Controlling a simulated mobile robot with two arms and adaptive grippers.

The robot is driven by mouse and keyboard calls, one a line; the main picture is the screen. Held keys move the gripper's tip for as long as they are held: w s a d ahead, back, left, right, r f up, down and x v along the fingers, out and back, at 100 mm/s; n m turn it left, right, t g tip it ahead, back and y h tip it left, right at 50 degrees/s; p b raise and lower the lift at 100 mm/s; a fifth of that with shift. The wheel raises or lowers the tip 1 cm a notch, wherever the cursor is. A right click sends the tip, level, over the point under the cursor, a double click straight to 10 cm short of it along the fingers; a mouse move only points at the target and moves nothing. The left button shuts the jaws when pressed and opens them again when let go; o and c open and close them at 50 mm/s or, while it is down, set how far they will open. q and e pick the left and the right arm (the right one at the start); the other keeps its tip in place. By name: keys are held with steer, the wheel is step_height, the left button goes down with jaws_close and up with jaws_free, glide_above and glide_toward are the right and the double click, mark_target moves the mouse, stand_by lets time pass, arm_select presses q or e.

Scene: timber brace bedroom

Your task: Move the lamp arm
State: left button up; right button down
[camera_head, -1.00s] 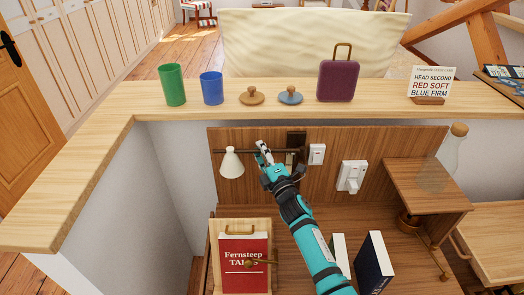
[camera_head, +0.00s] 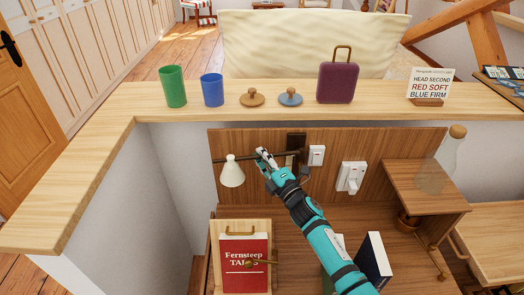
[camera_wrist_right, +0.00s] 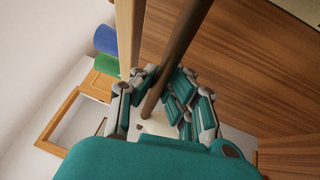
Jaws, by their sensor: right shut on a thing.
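The lamp arm is a thin dark rod (camera_head: 246,159) running from a dark bracket (camera_head: 297,141) on the wooden back panel. A white cone shade (camera_head: 232,172) hangs near its left end. My right gripper (camera_head: 265,157) is shut on the rod between the shade and the bracket. In the right wrist view the rod (camera_wrist_right: 184,38) passes between the fingers of my right gripper (camera_wrist_right: 160,103), and part of the white shade (camera_wrist_right: 155,124) shows behind them. My left gripper is not in view.
Two white switches (camera_head: 316,155) (camera_head: 352,177) are on the panel right of the bracket. A red book (camera_head: 244,264) stands below the lamp, and a dark book (camera_head: 374,260) stands beside my arm. Cups, knobs and a purple case (camera_head: 337,82) line the ledge (camera_head: 120,122).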

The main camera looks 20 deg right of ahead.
steer(key=s+d+n+g+y+b, duration=0.3)
steer(key=s+n+g+y+b, duration=0.6)
steer(key=y, duration=0.4)
steer(key=shift+s+d+n+g, duration=0.15)
steer(key=shift+s+n+g, duration=0.45)
steer(key=shift+g, duration=0.7)
steer(key=shift+w+r, duration=0.1)
steer(key=shift+r, duration=0.05)
steer(key=c, duration=1.3)
jaws_free()
steer(key=shift+c, duration=0.2)
steer(key=v, duration=0.7)
steer(key=shift+d+f, duration=0.2)
